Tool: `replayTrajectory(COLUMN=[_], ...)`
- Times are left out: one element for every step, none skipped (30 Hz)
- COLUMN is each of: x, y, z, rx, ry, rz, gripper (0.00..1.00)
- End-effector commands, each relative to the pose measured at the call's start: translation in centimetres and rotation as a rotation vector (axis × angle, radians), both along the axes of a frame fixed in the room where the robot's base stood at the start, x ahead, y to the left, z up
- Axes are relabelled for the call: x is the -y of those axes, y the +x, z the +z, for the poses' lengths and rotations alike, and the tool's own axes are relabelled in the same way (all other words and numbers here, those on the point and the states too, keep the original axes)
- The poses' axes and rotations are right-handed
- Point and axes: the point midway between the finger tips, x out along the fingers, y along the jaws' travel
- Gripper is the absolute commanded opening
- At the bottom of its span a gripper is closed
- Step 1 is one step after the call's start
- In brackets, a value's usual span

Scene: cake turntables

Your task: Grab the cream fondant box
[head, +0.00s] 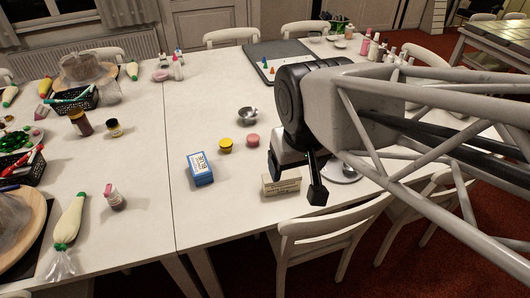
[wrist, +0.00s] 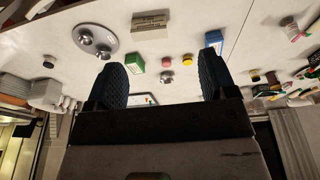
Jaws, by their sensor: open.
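The cream fondant box (head: 281,186) lies on the white table near its front edge, with dark print on its side. In the wrist view it is at the top (wrist: 150,23), ahead of the fingers and apart from them. My gripper (head: 297,178) is open and empty, above the table; in the head view its fingers are close to the box and overlap its upper part. In the wrist view the gripper (wrist: 160,75) shows two dark, ridged fingers spread wide, with no box between them.
A green box (wrist: 138,63) and a round tray (wrist: 83,36) with metal pieces show in the wrist view. A chair (head: 330,232) stands at the front edge.

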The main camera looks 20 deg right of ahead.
Motion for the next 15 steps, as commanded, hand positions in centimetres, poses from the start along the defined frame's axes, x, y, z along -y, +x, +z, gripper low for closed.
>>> replayTrajectory(x=[0.0,0.0,0.1,0.1,0.1,0.2,0.2,0.3,0.3,0.4,0.4,0.5,0.6,0.6,0.7], y=[0.1,0.2,0.4,0.5,0.7,1.0,1.2,1.5,1.8,2.1,2.4,2.9,3.2,3.6,4.0], z=[-0.1,-0.2,-0.3,-0.4,-0.6,-0.8,-1.1,-1.3,-1.6,-1.8,-2.1,-2.5,-2.8,-3.1,-3.5], rx=[-0.006,-0.011,-0.019,-0.027,-0.036,-0.049,-0.061,-0.074,-0.091,-0.106,-0.122,-0.144,-0.162,-0.178,-0.202], ry=[-0.004,-0.008,-0.016,-0.022,-0.029,-0.039,-0.049,-0.06,-0.075,-0.088,-0.1,-0.119,-0.133,-0.148,-0.167], rz=[0.005,0.009,0.017,0.022,0.03,0.043,0.053,0.065,0.082,0.095,0.109,0.13,0.145,0.162,0.185], gripper=[0.78,0.78,0.78,0.78,0.78,0.78,0.78,0.78,0.78,0.78,0.78,0.78,0.78,0.78,0.78])
